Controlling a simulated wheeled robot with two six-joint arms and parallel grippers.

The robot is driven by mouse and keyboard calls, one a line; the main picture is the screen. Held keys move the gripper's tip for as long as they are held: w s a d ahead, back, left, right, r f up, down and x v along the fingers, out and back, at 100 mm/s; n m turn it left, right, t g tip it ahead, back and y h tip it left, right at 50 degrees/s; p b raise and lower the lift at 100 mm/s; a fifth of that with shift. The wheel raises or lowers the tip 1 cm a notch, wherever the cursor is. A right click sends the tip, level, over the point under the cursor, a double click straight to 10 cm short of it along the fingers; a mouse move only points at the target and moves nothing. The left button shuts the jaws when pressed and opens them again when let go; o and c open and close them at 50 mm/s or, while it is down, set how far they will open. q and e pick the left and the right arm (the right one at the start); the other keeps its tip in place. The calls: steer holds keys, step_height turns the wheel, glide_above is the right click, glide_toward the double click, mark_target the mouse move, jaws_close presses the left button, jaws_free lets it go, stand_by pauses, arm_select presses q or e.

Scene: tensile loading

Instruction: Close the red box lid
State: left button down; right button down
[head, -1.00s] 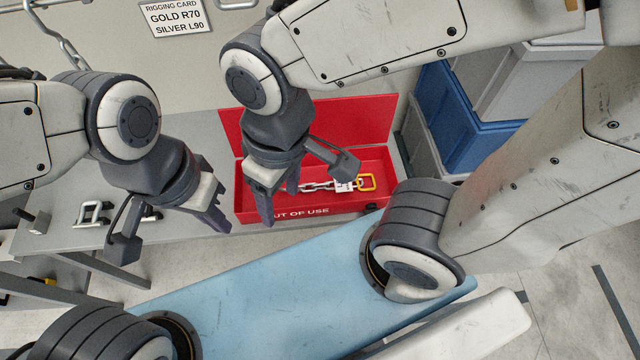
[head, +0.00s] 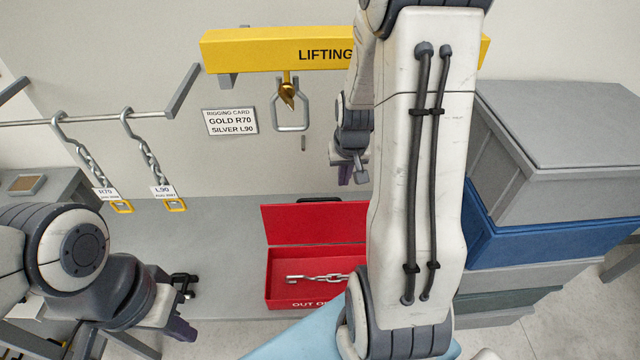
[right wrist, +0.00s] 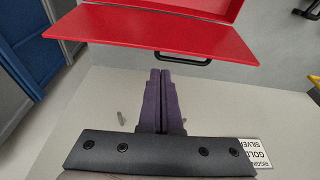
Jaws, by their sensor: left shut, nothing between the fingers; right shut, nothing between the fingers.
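The red box (head: 282,285) stands on the grey bench with its red lid (head: 312,222) raised upright at the back. A black handle (head: 325,200) is on the lid's top edge. A chain (head: 322,278) lies inside the box. My right arm hides the box's right part. My right gripper (head: 353,173) is shut and empty, above and behind the lid. In the right wrist view its purple fingers (right wrist: 160,82) are together, apart from the lid (right wrist: 150,32) and its handle (right wrist: 170,60). My left gripper (head: 182,328) is shut and empty, left of the box.
A yellow lifting beam (head: 280,52) with a hanging shackle (head: 290,115) is above the bench. Chains tagged R70 (head: 88,165) and L90 (head: 148,155) hang from a rail at left. Stacked grey and blue bins (head: 530,235) stand at right. Bench left of the box is mostly clear.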

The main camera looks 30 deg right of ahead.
steer(key=d, duration=0.2)
steer(key=p, duration=0.1)
glide_above(347, 202)
steer(key=shift+m, duration=0.3)
steer(key=x, duration=0.2)
steer(key=s+x, duration=0.1)
steer(key=x, duration=0.1)
steer(key=shift+w+a+f, duration=0.1)
steer(key=shift+a+f, duration=0.15)
steer(key=shift+f, duration=0.1)
arm_select(q)
steer(key=shift+w+a+f+b, duration=0.1)
steer(key=shift+a+f+b, duration=0.15)
steer(key=shift+b, duration=0.65)
arm_select(e)
steer(key=x, duration=0.5)
steer(key=shift+w+d+f, duration=0.15)
steer(key=shift+f, duration=0.1)
arm_select(q)
steer(key=shift+a, duration=0.1)
arm_select(e)
steer(key=shift+a, duration=0.2)
